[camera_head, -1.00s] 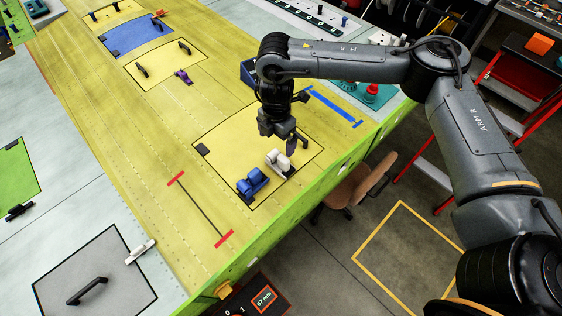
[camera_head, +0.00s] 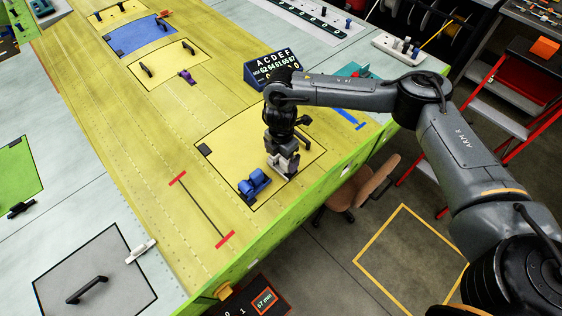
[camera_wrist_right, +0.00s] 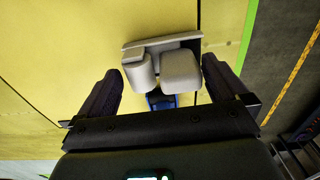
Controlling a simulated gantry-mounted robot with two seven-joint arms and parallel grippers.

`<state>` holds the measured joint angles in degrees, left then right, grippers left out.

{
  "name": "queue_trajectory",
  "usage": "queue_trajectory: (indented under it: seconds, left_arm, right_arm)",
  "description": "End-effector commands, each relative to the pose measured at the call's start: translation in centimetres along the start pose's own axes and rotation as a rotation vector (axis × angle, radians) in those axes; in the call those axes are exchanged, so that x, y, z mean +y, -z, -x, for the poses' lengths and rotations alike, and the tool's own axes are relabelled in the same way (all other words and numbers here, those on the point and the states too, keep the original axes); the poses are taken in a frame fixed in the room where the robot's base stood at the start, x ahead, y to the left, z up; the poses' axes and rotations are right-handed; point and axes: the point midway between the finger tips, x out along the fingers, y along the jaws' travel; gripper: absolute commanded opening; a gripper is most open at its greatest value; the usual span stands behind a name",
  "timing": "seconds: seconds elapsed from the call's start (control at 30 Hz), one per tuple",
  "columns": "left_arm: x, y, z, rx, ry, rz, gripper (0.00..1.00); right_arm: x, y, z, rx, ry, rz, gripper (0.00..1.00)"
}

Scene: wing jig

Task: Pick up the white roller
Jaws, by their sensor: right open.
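The white roller (camera_head: 286,162) stands on a yellow panel near the green front edge of the wing, partly hidden behind my right gripper in the head view. In the right wrist view the white roller (camera_wrist_right: 165,66) lies between the two dark fingers. My right gripper (camera_wrist_right: 168,88) is open, pointing down over it, with visible space on both sides. The right gripper also shows in the head view (camera_head: 283,160). My left gripper is not in view.
A blue roller (camera_head: 254,183) sits just to the left of the white one, and partly shows in the wrist view (camera_wrist_right: 160,101). A black handle (camera_head: 302,122) is on the panel behind. A blue display box (camera_head: 270,70) stands farther back.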

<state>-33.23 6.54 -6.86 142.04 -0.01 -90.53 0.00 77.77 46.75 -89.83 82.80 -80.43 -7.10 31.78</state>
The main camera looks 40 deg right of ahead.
Motion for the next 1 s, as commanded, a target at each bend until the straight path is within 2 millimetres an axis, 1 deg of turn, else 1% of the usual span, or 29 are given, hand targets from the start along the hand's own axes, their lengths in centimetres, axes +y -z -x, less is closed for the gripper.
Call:
queue_trajectory:
  seconds: [0.03, 0.2, 0.43, 0.47, 0.7, 0.73, 1.0]
  left_arm:
    - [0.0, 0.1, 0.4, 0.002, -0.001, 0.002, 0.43]
    - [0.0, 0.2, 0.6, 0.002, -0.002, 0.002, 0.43]
    - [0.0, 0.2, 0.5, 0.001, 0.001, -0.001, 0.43]
    - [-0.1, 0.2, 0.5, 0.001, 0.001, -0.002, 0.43]
    - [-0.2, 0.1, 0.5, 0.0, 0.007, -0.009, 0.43]
    - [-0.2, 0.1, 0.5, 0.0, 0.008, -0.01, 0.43]
    - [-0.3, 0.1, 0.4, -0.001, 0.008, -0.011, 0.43]
  right_arm:
    - [0.0, 0.0, -0.4, 0.0, 0.0, -0.001, 1.0]
    - [0.0, 0.0, -1.6, 0.0, -0.001, -0.001, 1.0]
    - [0.1, 0.0, -1.7, 0.0, -0.002, -0.001, 1.0]
    - [0.1, 0.0, -1.7, 0.0, -0.002, -0.001, 0.97]
    - [0.1, 0.0, -1.7, 0.0, -0.002, -0.001, 0.6]
    - [0.1, 0.0, -1.6, 0.001, -0.002, -0.001, 0.58]
    - [0.1, 0.0, -1.6, 0.001, -0.003, -0.001, 0.58]
